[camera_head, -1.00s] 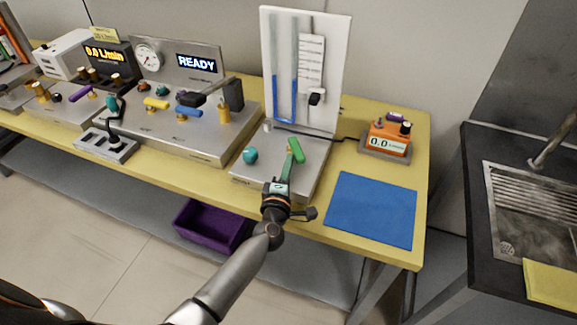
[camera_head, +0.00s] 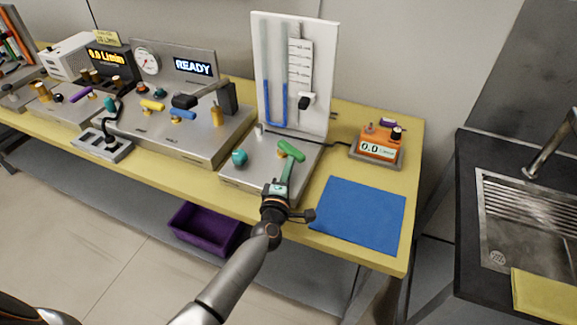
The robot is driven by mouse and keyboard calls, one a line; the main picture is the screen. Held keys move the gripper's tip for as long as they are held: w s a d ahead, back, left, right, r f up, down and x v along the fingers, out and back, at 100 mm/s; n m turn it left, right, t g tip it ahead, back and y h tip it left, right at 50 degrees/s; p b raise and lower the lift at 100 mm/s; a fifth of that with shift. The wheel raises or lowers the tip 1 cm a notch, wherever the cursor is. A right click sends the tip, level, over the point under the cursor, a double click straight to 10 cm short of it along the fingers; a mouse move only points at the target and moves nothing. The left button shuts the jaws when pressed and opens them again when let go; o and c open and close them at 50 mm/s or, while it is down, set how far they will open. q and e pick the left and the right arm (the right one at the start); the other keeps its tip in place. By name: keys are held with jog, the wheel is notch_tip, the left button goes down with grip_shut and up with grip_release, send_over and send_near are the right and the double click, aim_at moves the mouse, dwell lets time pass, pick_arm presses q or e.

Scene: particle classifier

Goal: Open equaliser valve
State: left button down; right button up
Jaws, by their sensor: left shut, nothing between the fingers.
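The green lever handle (camera_head: 291,150) stands on the grey base plate (camera_head: 234,180) in front of the white U-tube manometer board (camera_head: 325,70). It lies slantwise, from upper left to lower right; I take it to be the equaliser valve. A round teal knob (camera_head: 239,157) sits to its left on the same plate. My left gripper (camera_head: 287,165) is shut and empty, its tip just in front of the green handle; I cannot tell whether they touch. The handle's stem is partly hidden behind the gripper. My right gripper is out of view.
An orange meter (camera_head: 379,142) reading 0.0 stands to the right. A blue mat (camera_head: 358,215) lies in front of it. A panel with a READY display (camera_head: 192,67) and several coloured handles stands left. A purple bin (camera_head: 203,229) is below the table.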

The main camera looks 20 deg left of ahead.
pick_arm(q)
jog(key=shift+w+d, duration=0.15)
jog(key=shift+d, duration=0.1)
dwell(0.5)
jog(key=shift+s+p, duration=0.3)
jog(key=shift+s, duration=0.2)
jog(key=s+p, duration=0.1)
jog(key=s, duration=0.2)
jog(key=s+d, duration=0.1)
jog(key=s, duration=0.3)
jog(key=s+p, duration=0.1)
jog(key=s, duration=0.3)
jog(key=shift+s+d+p, duration=0.15)
jog(key=shift+s+p, duration=0.1)
jog(key=shift+p, duration=0.1)
